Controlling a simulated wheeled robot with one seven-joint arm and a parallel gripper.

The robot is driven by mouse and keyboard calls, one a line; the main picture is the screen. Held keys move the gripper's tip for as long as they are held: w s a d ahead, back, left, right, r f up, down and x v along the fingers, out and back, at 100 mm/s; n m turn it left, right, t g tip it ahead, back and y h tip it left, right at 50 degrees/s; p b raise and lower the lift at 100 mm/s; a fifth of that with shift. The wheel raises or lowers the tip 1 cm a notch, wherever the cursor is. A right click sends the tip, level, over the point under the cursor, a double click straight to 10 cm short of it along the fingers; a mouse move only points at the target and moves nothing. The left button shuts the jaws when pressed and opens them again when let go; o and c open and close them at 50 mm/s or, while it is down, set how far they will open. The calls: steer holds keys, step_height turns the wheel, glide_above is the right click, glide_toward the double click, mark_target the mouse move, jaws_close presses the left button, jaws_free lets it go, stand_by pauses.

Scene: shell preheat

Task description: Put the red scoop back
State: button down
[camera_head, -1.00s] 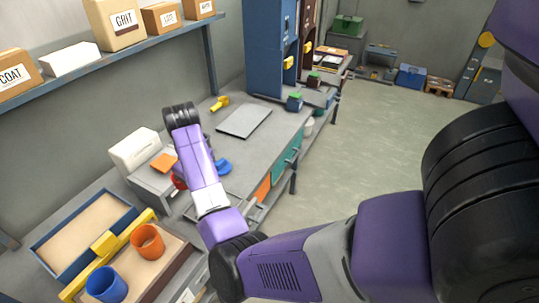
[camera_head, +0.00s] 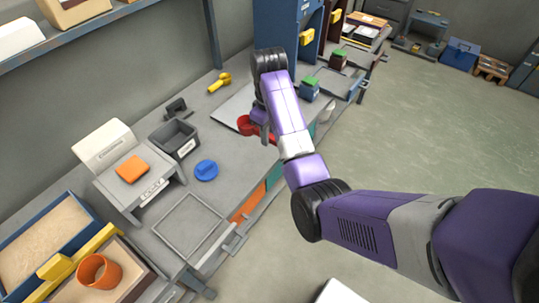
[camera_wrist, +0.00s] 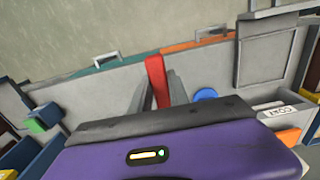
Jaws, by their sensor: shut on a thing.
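The red scoop (camera_head: 244,124) is in my gripper (camera_head: 264,124), held above the workbench beside the grey flat plate (camera_head: 228,108). In the wrist view the red handle (camera_wrist: 156,80) stands between the two grey fingers of my gripper (camera_wrist: 160,90), which are shut on it. In the head view my wrist and forearm hide part of the scoop. I cannot tell from these views how high it hangs over the bench.
A blue round lid (camera_head: 206,170), a dark grey bin (camera_head: 174,139) and a scale with an orange pad (camera_head: 132,169) stand left of my gripper. A yellow scoop (camera_head: 220,82) lies farther back.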

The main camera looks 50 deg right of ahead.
steer(key=shift+d+f+b, duration=0.1)
steer(key=shift+f+b, duration=2.85)
steer(key=shift+f, duration=7.05)
steer(key=shift+f, duration=0.1)
steer(key=c, duration=1.3)
jaws_free()
steer(key=shift+o, duration=0.2)
step_height(320, 180, up, 12)
